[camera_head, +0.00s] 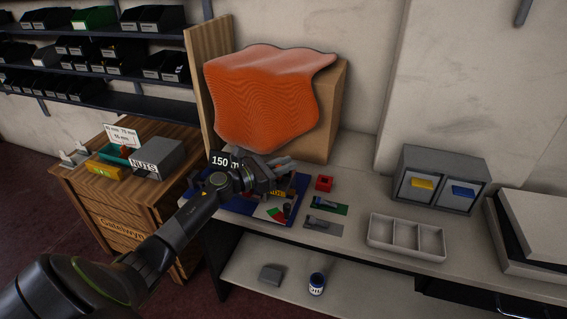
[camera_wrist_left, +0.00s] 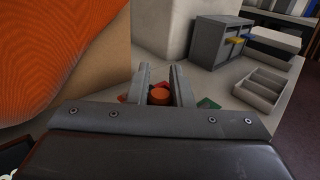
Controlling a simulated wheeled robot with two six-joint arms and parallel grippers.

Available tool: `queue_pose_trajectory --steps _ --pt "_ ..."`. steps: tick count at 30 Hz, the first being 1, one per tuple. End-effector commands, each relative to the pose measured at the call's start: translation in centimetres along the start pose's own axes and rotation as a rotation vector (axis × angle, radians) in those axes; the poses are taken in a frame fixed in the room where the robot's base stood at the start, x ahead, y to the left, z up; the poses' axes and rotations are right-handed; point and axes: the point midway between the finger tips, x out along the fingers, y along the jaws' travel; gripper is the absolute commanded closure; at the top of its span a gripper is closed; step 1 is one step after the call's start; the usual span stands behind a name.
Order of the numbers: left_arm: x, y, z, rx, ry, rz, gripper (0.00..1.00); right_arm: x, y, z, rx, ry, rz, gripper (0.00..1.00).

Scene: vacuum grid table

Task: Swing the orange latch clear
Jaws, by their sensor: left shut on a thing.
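My left gripper (camera_head: 285,165) reaches over the back of the blue board (camera_head: 301,184) on the table. In the left wrist view its two fingers (camera_wrist_left: 161,88) stand on either side of a round orange piece (camera_wrist_left: 160,96), which looks like the latch's knob, and are shut on it. The rest of the latch and what it is fixed to are hidden by the gripper body. In the head view the orange piece is hidden behind my gripper and wrist. My right gripper is in neither view.
A box draped with an orange cloth (camera_head: 262,95) stands close behind the gripper. A red block (camera_head: 324,183), a green plate (camera_head: 327,207) and a grey plate (camera_head: 322,228) lie right of the board. Farther right are an empty three-part tray (camera_head: 405,253) and a grey drawer cabinet (camera_head: 440,158).

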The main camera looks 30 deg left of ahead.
Motion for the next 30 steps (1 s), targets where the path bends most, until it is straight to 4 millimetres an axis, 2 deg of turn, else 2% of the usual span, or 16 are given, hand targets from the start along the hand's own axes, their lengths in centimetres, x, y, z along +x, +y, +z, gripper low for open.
queue_pose_trajectory --steps 7,16,23,30 --pt "0.6 -0.4 0.7 -0.006 0.000 0.168 1.00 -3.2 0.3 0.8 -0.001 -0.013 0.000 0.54" --pt "1.9 -0.7 0.6 -0.007 -0.002 0.449 1.00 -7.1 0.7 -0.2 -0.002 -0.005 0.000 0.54" --pt "2.8 -0.5 0.3 -0.004 -0.002 0.668 1.00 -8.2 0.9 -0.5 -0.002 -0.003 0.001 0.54" --pt "3.8 -0.2 0.0 -0.003 -0.003 0.895 1.00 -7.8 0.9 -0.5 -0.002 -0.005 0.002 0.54"
